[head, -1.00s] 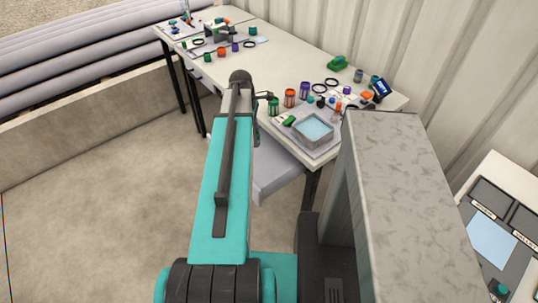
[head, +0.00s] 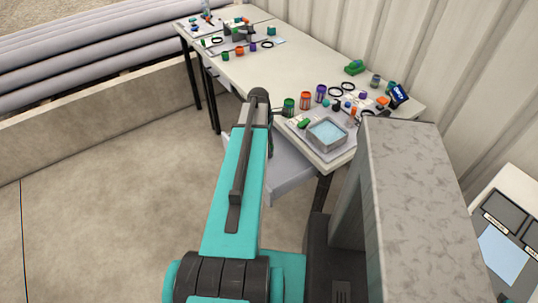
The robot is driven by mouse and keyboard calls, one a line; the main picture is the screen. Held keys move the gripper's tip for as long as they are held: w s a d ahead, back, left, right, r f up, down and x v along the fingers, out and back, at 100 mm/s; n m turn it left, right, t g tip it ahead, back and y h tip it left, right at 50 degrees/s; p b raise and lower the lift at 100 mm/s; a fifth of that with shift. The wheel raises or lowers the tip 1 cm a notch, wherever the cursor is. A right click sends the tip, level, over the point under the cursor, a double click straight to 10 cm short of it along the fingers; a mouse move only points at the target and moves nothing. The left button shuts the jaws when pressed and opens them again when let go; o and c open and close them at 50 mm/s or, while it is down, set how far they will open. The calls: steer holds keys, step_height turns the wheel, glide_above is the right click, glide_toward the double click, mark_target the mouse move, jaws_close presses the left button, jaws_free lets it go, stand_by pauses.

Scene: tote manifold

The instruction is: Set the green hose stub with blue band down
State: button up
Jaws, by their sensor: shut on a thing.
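My arm reaches forward toward the near end of the white table (head: 315,75). My gripper is hidden behind the far end of my arm, so neither its jaws nor anything between them shows. A green cylinder (head: 289,106) stands upright on the table just right of the arm's end, beside an orange cylinder (head: 305,100) and a purple one (head: 321,93). I cannot make out a blue band on the green cylinder. No green stub with a clear blue band shows.
A grey tray with a pale blue inside (head: 327,133) sits at the table's near corner. A grey pillar (head: 425,200) stands right. The table's middle is mostly clear.

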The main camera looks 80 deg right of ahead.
steer(key=shift+f, duration=0.1)
steer(key=shift+f+p, duration=0.45)
steer(key=shift+f, duration=1.4)
steer(key=shift+f, duration=0.1)
steer(key=o, duration=1.1)
steer(key=shift+r, duration=0.25)
steer(key=shift+w+r+b, duration=0.3)
steer(key=shift+r+b, duration=0.15)
steer(key=shift+r, duration=1.5)
steer(key=shift+w+r+b, duration=0.3)
steer(key=shift+r+b, duration=0.2)
steer(key=shift+r, duration=1.4)
steer(key=shift+w+r+b, duration=0.3)
steer(key=shift+r+b, duration=0.15)
steer(key=shift+r, duration=1.5)
